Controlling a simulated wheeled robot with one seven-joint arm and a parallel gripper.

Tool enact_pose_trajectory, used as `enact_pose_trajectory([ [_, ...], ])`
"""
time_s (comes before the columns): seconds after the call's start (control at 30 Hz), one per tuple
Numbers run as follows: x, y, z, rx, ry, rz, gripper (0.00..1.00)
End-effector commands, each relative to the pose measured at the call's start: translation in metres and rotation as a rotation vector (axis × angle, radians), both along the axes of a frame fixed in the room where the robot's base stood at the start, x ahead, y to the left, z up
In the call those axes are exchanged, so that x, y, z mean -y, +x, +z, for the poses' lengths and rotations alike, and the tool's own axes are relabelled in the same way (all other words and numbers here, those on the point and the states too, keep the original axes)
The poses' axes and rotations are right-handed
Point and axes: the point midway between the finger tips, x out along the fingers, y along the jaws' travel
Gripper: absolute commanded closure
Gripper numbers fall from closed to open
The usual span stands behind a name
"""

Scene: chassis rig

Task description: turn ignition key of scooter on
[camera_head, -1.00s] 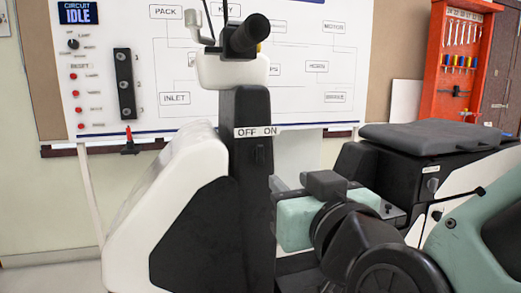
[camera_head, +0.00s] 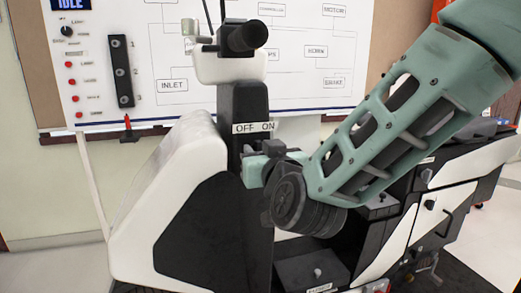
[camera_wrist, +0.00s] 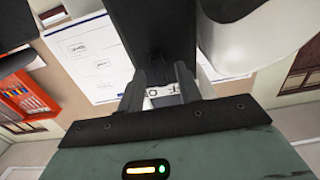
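The scooter's dark steering column (camera_head: 245,105) stands upright in the head view, with a white OFF / ON label (camera_head: 254,128) on its face. The ignition key sat just below this label a second ago; my gripper (camera_head: 262,155) now covers that spot. In the wrist view my gripper (camera_wrist: 162,88) has its two dark fingers apart, one on each side of a gap. Part of the label (camera_wrist: 152,92) shows between them, close to the column (camera_wrist: 162,35). I cannot make out the key itself or any contact with it.
The scooter's white front panel (camera_head: 165,200) is left of the column, the handlebar head (camera_head: 215,66) above it. A whiteboard (camera_head: 165,50) with diagrams stands behind. The black and white rear body (camera_head: 440,200) lies to the right, under my arm.

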Motion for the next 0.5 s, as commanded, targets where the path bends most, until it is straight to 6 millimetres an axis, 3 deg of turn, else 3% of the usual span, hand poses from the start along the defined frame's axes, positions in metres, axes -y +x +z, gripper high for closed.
enact_pose_trajectory([
  [0.37, -0.0013, 0.0057, 0.0003, 0.001, -0.001, 0.0, 0.65],
  [0.5, -0.0013, 0.0055, 0.0003, 0.001, -0.001, 0.0, 1.0],
])
